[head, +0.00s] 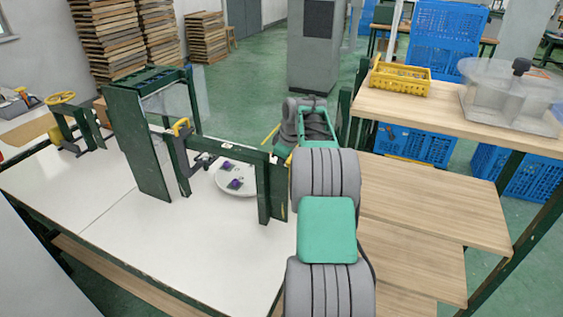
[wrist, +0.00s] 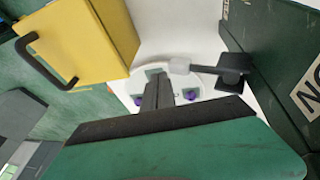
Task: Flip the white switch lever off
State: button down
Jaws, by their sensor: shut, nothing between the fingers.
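In the wrist view, the switch lever has a white tip (wrist: 180,66) and a dark arm. It reaches left from a black switch block (wrist: 232,70) at the side of a dark green panel. My gripper (wrist: 158,80) has its dark fingers together and empty. In the picture, their tips lie just left of and slightly below the white tip. I cannot tell whether they touch it. In the head view, my arm hides the gripper, and the lever is too small to make out surely.
A white round plate (head: 237,190) with purple-marked pieces lies on the white table (head: 120,225) beneath the green frame (head: 228,147). A yellow box (wrist: 80,40) with a black handle is close on the left in the wrist view. Wooden shelves (head: 430,205) stand right of my arm.

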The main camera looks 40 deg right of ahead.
jog(key=shift+f, duration=0.45)
jog(key=shift+f, duration=0.1)
jog(key=v, duration=0.7)
jog(key=shift+r, duration=0.4)
